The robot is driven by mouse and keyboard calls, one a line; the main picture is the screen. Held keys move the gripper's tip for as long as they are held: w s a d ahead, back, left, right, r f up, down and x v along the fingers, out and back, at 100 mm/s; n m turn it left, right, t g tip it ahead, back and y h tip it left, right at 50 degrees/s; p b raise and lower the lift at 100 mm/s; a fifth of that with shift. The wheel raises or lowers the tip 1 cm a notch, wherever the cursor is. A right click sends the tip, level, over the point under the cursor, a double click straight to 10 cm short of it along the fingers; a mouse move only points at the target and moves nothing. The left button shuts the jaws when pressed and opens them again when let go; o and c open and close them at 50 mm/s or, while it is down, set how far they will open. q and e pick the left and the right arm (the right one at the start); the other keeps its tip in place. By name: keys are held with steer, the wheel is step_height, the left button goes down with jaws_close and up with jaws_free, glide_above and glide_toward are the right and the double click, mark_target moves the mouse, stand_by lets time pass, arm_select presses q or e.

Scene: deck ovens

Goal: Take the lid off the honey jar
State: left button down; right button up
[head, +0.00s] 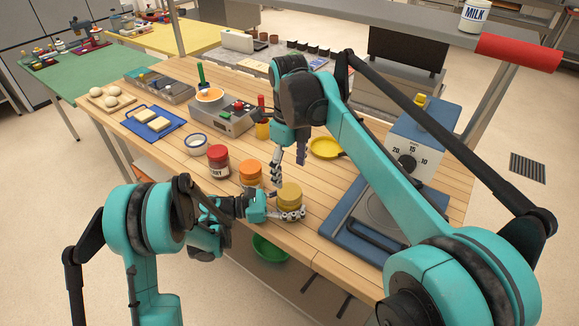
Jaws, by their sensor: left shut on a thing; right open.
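The jar with a golden yellow lid (290,192), which I take for the honey jar, stands near the table's front edge. Its lid seems to be on; its label cannot be read. My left gripper (291,213) is shut around the lower part of this jar, and its fingers hide much of the body. My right gripper (288,168) points down with its fingers apart, just above and behind the lid. It looks empty and apart from the lid.
An orange-lidded jar (250,170) and a red jar (218,160) stand close on the left. A yellow plate (326,148) lies behind. A blue scale (345,230) is at the right. A green bowl (268,249) is below the table's front edge.

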mark_target(289, 191)
step_height(289, 191, down, 7)
steer(key=shift+r, duration=0.1)
stand_by(0.3)
